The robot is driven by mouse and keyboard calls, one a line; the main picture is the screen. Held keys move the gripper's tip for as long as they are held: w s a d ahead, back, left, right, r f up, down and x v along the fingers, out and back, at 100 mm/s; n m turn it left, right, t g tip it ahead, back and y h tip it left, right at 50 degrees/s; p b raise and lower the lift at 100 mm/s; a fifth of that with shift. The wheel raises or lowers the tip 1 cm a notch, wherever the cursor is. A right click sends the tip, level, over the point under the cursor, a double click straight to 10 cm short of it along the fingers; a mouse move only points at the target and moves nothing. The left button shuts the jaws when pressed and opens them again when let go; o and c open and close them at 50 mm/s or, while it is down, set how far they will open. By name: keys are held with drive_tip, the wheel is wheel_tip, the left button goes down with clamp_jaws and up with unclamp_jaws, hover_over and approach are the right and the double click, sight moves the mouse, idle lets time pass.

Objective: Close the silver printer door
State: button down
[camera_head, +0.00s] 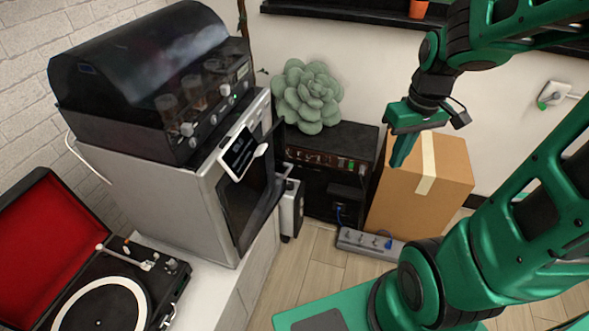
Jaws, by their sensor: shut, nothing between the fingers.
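The silver printer (175,205) stands on a white cabinet at the left. Its dark-windowed door (247,208) is on the side facing right and seems to stand slightly out from the body. How far it is open is hard to tell from this angle. A tilted display (238,152) sits at the upper front and covers part of the door. My gripper (398,160) is shut and empty, pointing down in front of a cardboard box, well to the right of the door and not touching it.
A black machine (150,75) with a domed lid sits on the printer. A record player (105,300) is at the lower left. A dark cabinet (350,142) with a succulent (307,97), a cardboard box (442,175) and a power strip (370,245) stand behind.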

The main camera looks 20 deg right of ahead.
drive_tip(key=w+a+f+n+t+y, duration=0.1)
drive_tip(key=w+a+f+n, duration=0.4)
drive_tip(key=w+a+f, duration=0.3)
drive_tip(key=w+a+f+n+t+y, duration=0.1)
drive_tip(key=w+a+f+n, duration=0.3)
drive_tip(key=w+a+f, duration=0.4)
drive_tip(key=shift+w+a+f+n+y, duration=0.2)
drive_tip(key=shift+w+f+n+y, duration=0.3)
drive_tip(key=shift+w+f, duration=3.05)
drive_tip(key=shift+w+r, duration=0.6)
drive_tip(key=shift+w, duration=0.1)
